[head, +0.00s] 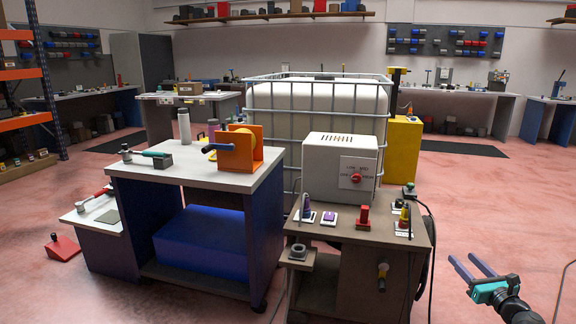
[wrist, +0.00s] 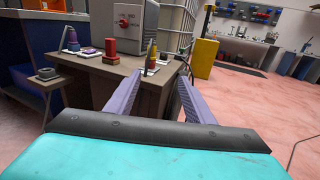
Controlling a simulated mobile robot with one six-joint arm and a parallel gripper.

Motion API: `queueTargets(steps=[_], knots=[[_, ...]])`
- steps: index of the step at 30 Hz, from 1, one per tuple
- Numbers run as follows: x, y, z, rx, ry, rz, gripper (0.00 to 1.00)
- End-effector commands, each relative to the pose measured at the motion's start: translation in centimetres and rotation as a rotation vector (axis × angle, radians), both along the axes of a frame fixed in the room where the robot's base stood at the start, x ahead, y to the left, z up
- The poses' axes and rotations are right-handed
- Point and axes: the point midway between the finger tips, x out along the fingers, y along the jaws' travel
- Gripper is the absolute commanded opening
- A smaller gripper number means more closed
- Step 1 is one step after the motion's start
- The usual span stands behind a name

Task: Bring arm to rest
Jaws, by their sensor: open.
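My gripper (head: 474,265) is at the lower right of the head view, over the bare floor to the right of the brown bench. Its two purple-grey fingers are spread apart with nothing between them. In the wrist view the gripper (wrist: 156,85) points toward the brown bench (wrist: 122,68), with the fingers apart and empty. The brown bench also shows in the head view (head: 340,222). My arm's lower links run out of the bottom edge of the head view.
A grey-white box with a red knob (head: 340,168) and several small items stand on the brown bench. A dark cable hangs at its right side. A blue cart (head: 240,185) stands left, a caged white tank (head: 280,105) behind. Open pink floor (head: 490,200) lies at right.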

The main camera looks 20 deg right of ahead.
Motion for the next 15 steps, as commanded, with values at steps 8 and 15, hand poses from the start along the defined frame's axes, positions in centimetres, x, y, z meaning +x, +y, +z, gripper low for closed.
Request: queueTargets(steps=[8, 15], knots=[[6.1, 4.8, -0.7, 0.033, 0.012, 0.102, 0.48], [12.5, 11.8, -2.3, 0.082, 0.029, 0.226, 0.48]])
